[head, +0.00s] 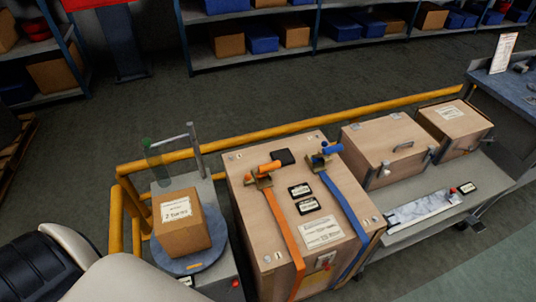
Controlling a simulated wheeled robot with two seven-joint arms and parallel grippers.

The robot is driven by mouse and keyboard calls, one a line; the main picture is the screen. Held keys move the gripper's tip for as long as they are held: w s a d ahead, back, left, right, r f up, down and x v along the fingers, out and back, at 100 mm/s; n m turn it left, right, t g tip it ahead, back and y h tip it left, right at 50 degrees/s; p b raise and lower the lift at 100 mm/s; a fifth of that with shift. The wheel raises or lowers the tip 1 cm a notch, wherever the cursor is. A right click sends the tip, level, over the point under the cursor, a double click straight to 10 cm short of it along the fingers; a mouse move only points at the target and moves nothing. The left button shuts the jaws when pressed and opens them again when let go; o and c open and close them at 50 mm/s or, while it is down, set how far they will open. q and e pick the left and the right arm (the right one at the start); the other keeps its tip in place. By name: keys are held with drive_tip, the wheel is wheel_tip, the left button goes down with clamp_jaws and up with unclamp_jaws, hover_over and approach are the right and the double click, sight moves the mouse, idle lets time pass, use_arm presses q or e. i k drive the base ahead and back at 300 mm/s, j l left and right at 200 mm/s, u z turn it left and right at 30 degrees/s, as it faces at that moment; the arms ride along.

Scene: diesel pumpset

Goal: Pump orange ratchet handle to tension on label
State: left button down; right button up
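The orange ratchet handle (268,167) sits on top of a large wooden crate (245,215), towards its far left side. It is joined to a metal ratchet body on an orange strap (281,228), which runs down over the crate's near edge. A white paper label (320,232) lies on the crate between the orange strap and a blue strap (348,215); its print is too small to read. Two small black displays (300,190) lie between the straps. Neither gripper shows. Pale and dark parts of my own body show at the lower left.
A blue ratchet (325,155) stands on the crate, right of the orange one. A cardboard box (181,222) sits on a round grey plate at left. Yellow rails (290,128) run behind. Smaller wooden crates (385,150) stand at right.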

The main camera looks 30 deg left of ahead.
sight(270, 166)
drive_tip(key=i+l, duration=0.15)
drive_tip(key=l, duration=0.2)
drive_tip(key=i+l, duration=0.2)
drive_tip(key=l, duration=0.15)
drive_tip(key=i+l, duration=0.15)
drive_tip(key=l, duration=0.2)
drive_tip(key=i+l, duration=0.15)
drive_tip(key=l, duration=0.2)
drive_tip(key=i+l, duration=0.2)
drive_tip(key=l+u, duration=0.1)
drive_tip(key=u, duration=1.05)
